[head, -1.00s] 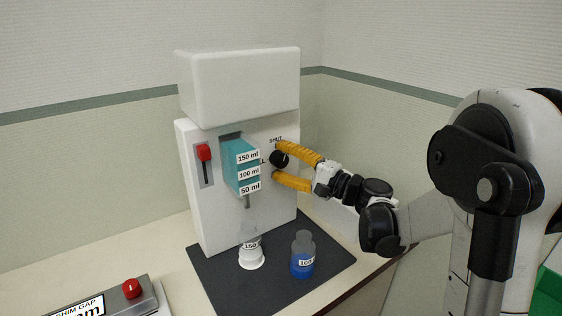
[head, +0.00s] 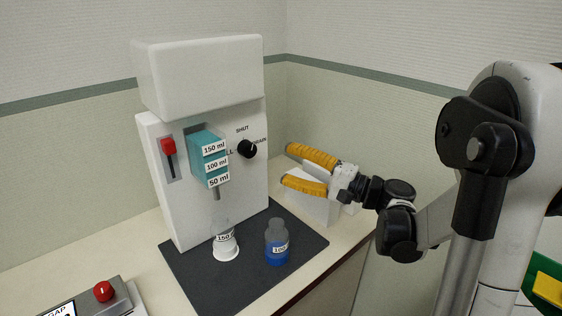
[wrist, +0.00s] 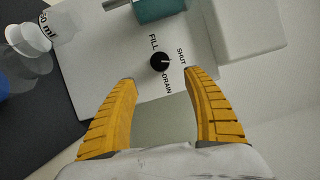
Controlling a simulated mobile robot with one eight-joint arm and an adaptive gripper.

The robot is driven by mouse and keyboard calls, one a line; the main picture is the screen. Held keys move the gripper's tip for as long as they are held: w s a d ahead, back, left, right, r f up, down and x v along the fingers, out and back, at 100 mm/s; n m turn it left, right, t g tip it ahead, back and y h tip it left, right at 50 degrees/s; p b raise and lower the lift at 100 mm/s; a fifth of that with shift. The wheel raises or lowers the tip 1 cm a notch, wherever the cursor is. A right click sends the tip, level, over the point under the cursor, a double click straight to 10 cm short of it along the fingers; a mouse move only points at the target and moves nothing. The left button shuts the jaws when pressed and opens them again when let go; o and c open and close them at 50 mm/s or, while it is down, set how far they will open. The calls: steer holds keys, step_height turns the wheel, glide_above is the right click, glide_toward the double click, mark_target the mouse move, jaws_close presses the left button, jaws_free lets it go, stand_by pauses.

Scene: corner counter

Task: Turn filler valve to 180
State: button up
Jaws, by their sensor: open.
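The filler valve is a round black knob (head: 246,149) on the front of a white filling machine (head: 222,200), right of the teal measuring tank (head: 207,143). In the wrist view the knob (wrist: 159,62) has FILL, SHUT and DRAIN labels around it. A small light mark on the knob appears to face the side between SHUT and DRAIN, though it is tiny. My gripper (head: 287,165) has yellow ribbed fingers, is open and empty, and is apart from the knob, to its right. In the wrist view the knob lies just beyond the gap between the fingertips (wrist: 160,76).
A red slider (head: 169,148) is on the machine's left. On the dark mat (head: 200,285) stand a white-based flask (head: 226,248) under the spout and a bottle of blue liquid (head: 277,245). A box with a red knob (head: 103,291) sits front left. A white block (head: 312,207) stands behind my gripper.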

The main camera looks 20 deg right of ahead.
steer(key=shift+c, duration=0.2)
steer(key=n+g+h+p, duration=0.1)
steer(key=n+h+p, duration=0.75)
steer(key=n, duration=0.75)
glide_toward(251, 151)
steer(key=shift+y, duration=0.35)
steer(key=x, duration=0.3)
steer(key=b+x, duration=0.1)
steer(key=x, duration=0.3)
steer(key=b+x, duration=0.1)
steer(key=x, duration=0.2)
steer(key=shift+w+d+f, duration=0.2)
steer(key=shift+w+f, duration=0.05)
steer(key=shift+w, duration=0.15)
steer(key=shift+c, duration=0.4)
steer(key=c, duration=1.1)
